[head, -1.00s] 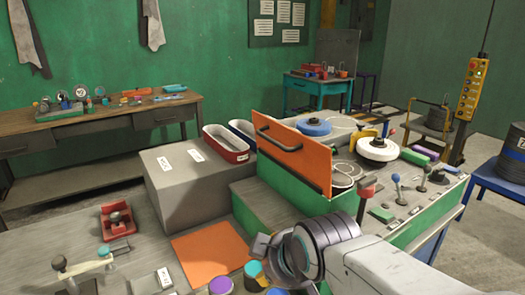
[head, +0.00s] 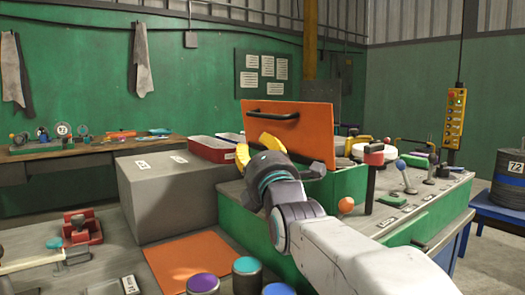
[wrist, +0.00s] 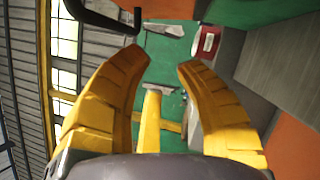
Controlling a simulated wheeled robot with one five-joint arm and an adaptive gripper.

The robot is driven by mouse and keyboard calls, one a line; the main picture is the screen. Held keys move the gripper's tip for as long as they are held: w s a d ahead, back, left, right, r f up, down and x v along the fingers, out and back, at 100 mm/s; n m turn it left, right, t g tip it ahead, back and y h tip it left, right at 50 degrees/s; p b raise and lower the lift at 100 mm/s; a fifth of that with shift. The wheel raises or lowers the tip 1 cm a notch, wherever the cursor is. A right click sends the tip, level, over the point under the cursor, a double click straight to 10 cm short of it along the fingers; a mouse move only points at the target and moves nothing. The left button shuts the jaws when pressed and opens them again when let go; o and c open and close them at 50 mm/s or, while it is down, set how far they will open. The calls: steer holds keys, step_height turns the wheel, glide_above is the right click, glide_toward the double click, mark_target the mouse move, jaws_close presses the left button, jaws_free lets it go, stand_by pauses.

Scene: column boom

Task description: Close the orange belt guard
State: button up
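The orange belt guard (head: 312,118) stands upright along the near side of the green machine, with a black bar handle (head: 272,115) on its face. In the wrist view the handle (wrist: 105,18) shows at the top left, and an orange part of the guard (wrist: 165,8) shows at the top. My gripper (head: 250,147) is in front of the guard's lower left part, a little below the handle in the head view. Its yellow fingers (wrist: 160,58) are spread with nothing between them. The handle is outside the fingers. My gripper and wrist hide the guard's lower left corner.
A grey block (head: 170,205) stands left of the machine, with a red tray (head: 212,148) behind it. Levers (head: 400,170) and a red-topped post (head: 373,165) stand on the machine's right. Several coloured cylinders (head: 247,275) stand at the front. An orange sheet (head: 187,262) lies flat nearby.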

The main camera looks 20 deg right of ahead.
mark_target(263, 117)
steer(key=shift+w+d+r+n+t+h+b, duration=0.15)
steer(key=shift+d+r+n+t+h+b, duration=0.25)
steer(key=shift+r+n+t+b, duration=0.75)
steer(key=shift+w+d+r+n+t+h+b, duration=0.15)
steer(key=shift+d+n+t+h+b, duration=0.3)
steer(key=shift+n+b, duration=0.9)
steer(key=shift+w+d+r+n+t+h+b, duration=0.2)
steer(key=shift+d+r+n+t+b, duration=0.45)
steer(key=shift+b, duration=1.2)
steer(key=shift+t, duration=0.25)
steer(key=shift+p+x, duration=0.55)
steer(key=shift+x, duration=1.65)
steer(key=shift+o, duration=0.3)
steer(key=shift+a+r, duration=0.1)
steer(key=shift+a, duration=0.05)
jaws_close()
